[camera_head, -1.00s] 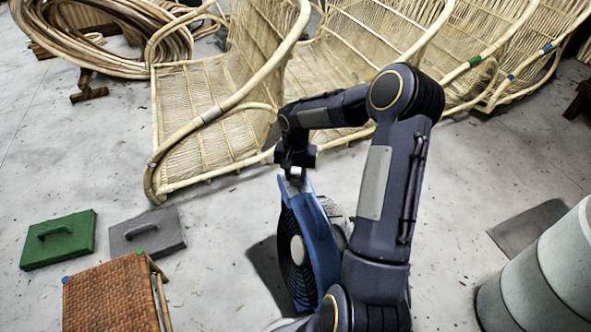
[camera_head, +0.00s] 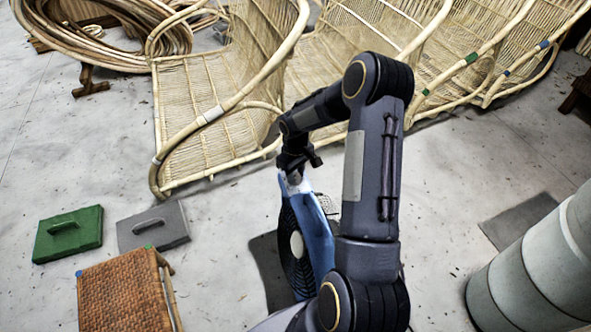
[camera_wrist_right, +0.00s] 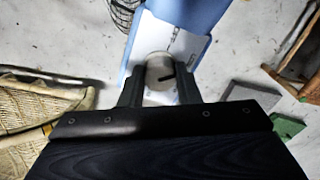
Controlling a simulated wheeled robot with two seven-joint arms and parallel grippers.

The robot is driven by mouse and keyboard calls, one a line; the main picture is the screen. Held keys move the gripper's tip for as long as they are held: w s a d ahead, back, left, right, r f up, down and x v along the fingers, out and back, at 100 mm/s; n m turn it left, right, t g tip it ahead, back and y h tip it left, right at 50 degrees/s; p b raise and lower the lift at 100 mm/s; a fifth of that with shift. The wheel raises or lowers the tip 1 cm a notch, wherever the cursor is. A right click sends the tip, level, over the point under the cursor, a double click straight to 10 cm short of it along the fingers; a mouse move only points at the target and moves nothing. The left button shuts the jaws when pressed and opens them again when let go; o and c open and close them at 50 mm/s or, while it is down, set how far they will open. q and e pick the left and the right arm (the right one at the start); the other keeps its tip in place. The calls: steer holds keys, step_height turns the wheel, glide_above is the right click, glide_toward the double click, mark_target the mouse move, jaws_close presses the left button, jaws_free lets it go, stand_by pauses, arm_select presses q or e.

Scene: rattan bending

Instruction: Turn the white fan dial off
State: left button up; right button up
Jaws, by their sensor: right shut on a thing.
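A blue fan (camera_head: 318,243) with a dark round grille and a pale hub stands on the floor in front of me, partly hidden behind my right arm. In the right wrist view its top panel is white (camera_wrist_right: 177,42) with a blue edge. The round white dial (camera_wrist_right: 159,70), with a dark pointer mark, sits between the fingers of my right gripper (camera_wrist_right: 160,84). That gripper, also at the top of the fan in the head view (camera_head: 294,178), is shut on the dial. My left gripper is not in view.
Rattan chair frames (camera_head: 215,110) stand behind the fan. A woven stool (camera_head: 122,295), a green weight (camera_head: 68,235) and a grey weight (camera_head: 153,228) are at left. A grey ribbed cylinder (camera_head: 535,265) stands at right. Bare floor lies between the weights and the fan.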

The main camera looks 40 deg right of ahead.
steer(key=n+p, duration=0.1)
steer(key=n, duration=0.3)
steer(key=shift+r+n+p, duration=0.15)
steer(key=shift+n+p, duration=0.25)
steer(key=shift+d+n+p, duration=0.1)
steer(key=shift+n+p, duration=0.75)
steer(key=shift+n, duration=1.65)
steer(key=o, duration=1)
step_height(320, 180, up, 8)
steer(key=shift+f+p, duration=0.2)
steer(key=shift+p, duration=0.85)
